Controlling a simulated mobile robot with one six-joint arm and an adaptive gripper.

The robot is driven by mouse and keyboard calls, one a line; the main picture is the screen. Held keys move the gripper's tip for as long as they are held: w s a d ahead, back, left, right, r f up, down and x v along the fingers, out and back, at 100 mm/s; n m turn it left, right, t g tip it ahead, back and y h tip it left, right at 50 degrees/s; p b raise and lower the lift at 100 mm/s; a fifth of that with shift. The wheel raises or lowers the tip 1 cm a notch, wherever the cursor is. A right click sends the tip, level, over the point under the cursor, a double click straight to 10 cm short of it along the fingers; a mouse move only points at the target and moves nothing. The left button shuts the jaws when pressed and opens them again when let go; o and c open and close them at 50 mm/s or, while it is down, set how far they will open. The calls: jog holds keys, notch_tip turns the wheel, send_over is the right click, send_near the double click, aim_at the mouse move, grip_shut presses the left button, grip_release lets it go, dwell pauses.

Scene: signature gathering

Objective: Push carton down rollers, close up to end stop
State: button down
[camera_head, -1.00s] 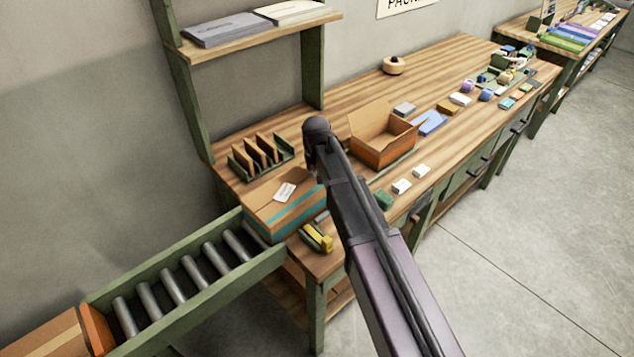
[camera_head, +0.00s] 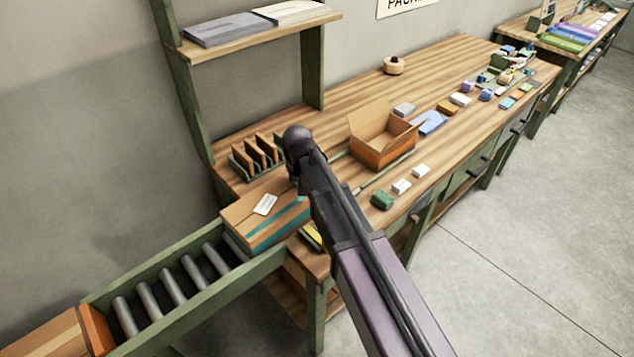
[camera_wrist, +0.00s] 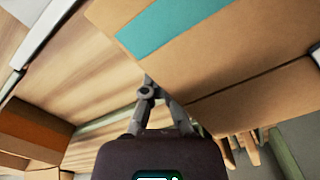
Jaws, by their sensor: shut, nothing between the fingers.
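The carton (camera_head: 262,222), brown with a teal stripe and a white label, straddles the bench edge and the upper end of the roller track (camera_head: 172,290). It also fills the upper right of the wrist view (camera_wrist: 215,55). An orange end piece (camera_head: 97,330) closes the lower left end of the track, with bare rollers between it and the carton. My gripper (camera_wrist: 150,80) is shut and empty, its fingertips against or very close to the carton's side. In the head view my own wrist hides the fingers.
An open box (camera_head: 383,143) stands on the bench (camera_head: 345,100) to the right. A slotted rack (camera_head: 255,158) stands behind the carton. A yellow-and-dark tool (camera_head: 312,237) lies close to the carton's right side. Green rails edge the track.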

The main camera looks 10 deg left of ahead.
aim_at(239, 220)
jog(key=shift+s+a, duration=0.1)
jog(key=shift+s+a, duration=2.05)
jog(key=shift+s, duration=0.55)
jog(key=shift+s+a, duration=2)
jog(key=shift+s, duration=0.6)
jog(key=shift+s+a, duration=2.05)
jog(key=shift+s, duration=0.55)
jog(key=shift+s+a, duration=1.75)
jog(key=shift+s, duration=0.5)
jog(key=shift+s+a, duration=1.75)
jog(key=shift+s, duration=0.55)
jog(key=shift+s+a, duration=1.75)
jog(key=shift+s, duration=0.5)
jog(key=shift+w+d, duration=0.8)
jog(key=shift+w, duration=0.25)
jog(key=shift+r, duration=0.1)
notch_tip(239, 220, up, 12)
jog(key=p, duration=1.2)
